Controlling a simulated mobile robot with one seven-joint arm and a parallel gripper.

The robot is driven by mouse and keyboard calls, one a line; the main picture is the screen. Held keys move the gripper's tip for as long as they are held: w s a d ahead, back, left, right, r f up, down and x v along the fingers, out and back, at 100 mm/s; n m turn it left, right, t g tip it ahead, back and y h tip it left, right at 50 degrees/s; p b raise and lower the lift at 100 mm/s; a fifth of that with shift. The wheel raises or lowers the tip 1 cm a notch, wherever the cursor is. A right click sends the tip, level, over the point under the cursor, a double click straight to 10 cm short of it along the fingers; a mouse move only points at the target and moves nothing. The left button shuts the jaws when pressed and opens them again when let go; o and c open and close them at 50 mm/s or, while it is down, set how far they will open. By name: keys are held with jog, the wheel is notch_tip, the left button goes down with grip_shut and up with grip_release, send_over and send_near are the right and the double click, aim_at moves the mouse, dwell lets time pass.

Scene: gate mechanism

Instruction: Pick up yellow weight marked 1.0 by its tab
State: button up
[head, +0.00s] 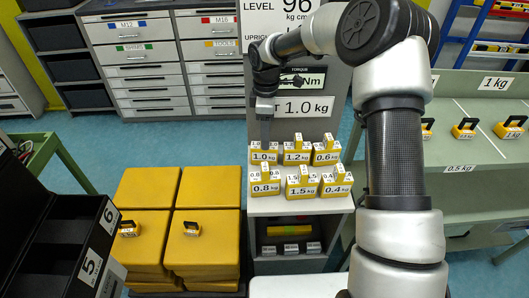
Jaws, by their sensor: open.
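The yellow weight marked 1.0 (263,157) stands at the back left of a small group of weights on a light shelf top (290,208). My gripper (265,128) points down right at this weight's tab, from above. The gripper covers the tab, so I cannot tell whether the fingers are around it or just over it. The fingers are small and dark here. The weight rests on the shelf.
Weights marked 1.2 (296,157) and 0.6 (327,157) stand to the right; 0.8 (266,189), 1.5 (302,191) and 0.4 (337,189) stand in front. A grey panel (310,125) rises behind. Yellow stacks (148,188) stand left.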

jog(key=shift+w+a+f, duration=0.1)
jog(key=shift+f, duration=1.35)
jog(key=shift+a+f, duration=0.1)
jog(key=shift+f, duration=1.35)
grip_shut()
jog(key=shift+r, duration=0.15)
